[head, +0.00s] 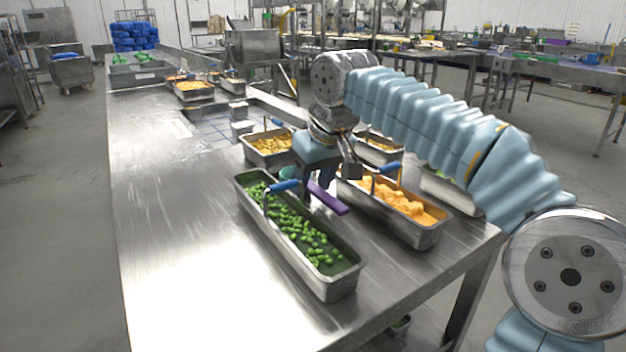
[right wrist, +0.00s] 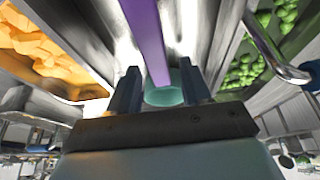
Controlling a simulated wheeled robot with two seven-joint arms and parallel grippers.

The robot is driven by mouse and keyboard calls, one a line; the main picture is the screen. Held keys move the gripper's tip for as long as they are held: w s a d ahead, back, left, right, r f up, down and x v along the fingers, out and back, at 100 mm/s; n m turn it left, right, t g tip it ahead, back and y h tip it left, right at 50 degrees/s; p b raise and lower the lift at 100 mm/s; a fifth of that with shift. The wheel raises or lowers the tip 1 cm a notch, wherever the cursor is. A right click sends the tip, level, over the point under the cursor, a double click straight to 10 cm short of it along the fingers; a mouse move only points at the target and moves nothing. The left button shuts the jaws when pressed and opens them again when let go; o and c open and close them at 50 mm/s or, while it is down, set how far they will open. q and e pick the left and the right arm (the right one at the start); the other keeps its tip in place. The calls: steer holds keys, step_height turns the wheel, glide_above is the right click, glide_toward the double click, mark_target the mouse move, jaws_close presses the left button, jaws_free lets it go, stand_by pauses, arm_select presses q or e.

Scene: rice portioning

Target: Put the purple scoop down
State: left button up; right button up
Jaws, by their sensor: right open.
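The purple scoop (head: 328,198) shows its long handle over the table between the tray of green vegetables (head: 345,276) and the tray of orange pieces (head: 432,238). In the right wrist view the purple handle (right wrist: 146,38) runs between the two fingers of my right gripper (right wrist: 158,80). My right gripper (head: 317,176) is open, with gaps beside the handle. A teal round part (right wrist: 163,97) shows at the near end of the handle; I cannot tell whether it belongs to the scoop. My left gripper is not in view.
A tray of yellow food (head: 246,150) stands behind. The steel table (head: 170,240) is bare on the left.

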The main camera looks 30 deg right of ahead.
mark_target(310, 185)
steer(key=shift+r, duration=0.25)
steer(key=v, duration=1.1)
steer(key=shift+o, duration=1)
steer(key=shift+s+a+r, duration=0.1)
steer(key=shift+s+r, duration=0.1)
steer(key=x, duration=0.8)
steer(key=shift+w+f, duration=0.15)
steer(key=shift+f, duration=0.05)
steer(key=shift+w+x, duration=0.2)
steer(key=shift+x, duration=1.15)
steer(key=shift+w+x, duration=0.2)
steer(key=shift+x, duration=1.15)
steer(key=shift+r, duration=0.2)
jaws_close()
